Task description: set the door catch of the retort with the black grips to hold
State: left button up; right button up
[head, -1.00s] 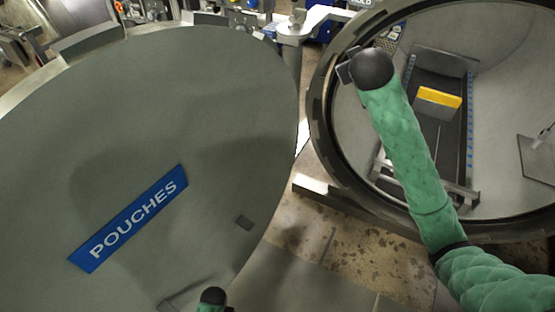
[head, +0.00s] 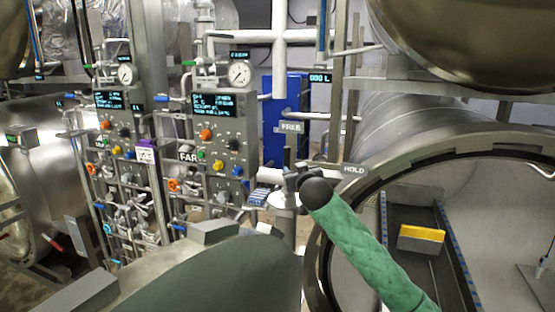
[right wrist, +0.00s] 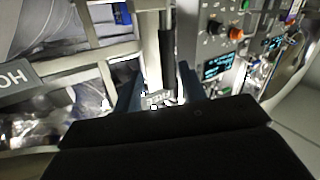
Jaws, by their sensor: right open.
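The catch of the open retort (head: 420,163) has a pale post (head: 283,200) between the opened door and the retort mouth. A FREE label (head: 291,127) is behind it and a HOLD label (head: 354,169) to its right. My right gripper (head: 292,179) is at the top of this post, partly hidden by its own wrist. In the right wrist view the fingers (right wrist: 158,82) are open either side of a dark upright bar (right wrist: 166,55), perhaps the catch lever; contact cannot be told. The HOLD label (right wrist: 15,76) is at left. Black grips cannot be made out. My left gripper is out of view.
The open door (head: 215,275) fills the lower middle. Control panels (head: 215,140) with gauges, knobs and valves stand at the left. Inside the retort is a track with a yellow-topped block (head: 420,236). Another rounded vessel (head: 470,40) hangs over the upper right.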

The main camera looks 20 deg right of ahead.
aim_at(288, 159)
jog(key=shift+m+t+y, duration=0.4)
jog(key=shift+m+y, duration=0.1)
jog(key=shift+w+a+r, duration=0.1)
jog(key=shift+w+r, duration=0.15)
jog(key=shift+w, duration=1)
jog(key=shift+w+a+r, duration=0.15)
jog(key=shift+w+r, duration=0.05)
jog(key=shift+w, duration=1.05)
jog(key=shift+w+a+r, duration=0.1)
jog(key=shift+w+r, duration=0.15)
jog(key=shift+w, duration=1)
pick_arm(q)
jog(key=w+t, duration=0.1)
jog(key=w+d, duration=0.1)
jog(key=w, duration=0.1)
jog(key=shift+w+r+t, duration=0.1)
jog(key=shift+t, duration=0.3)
pick_arm(e)
grip_shut()
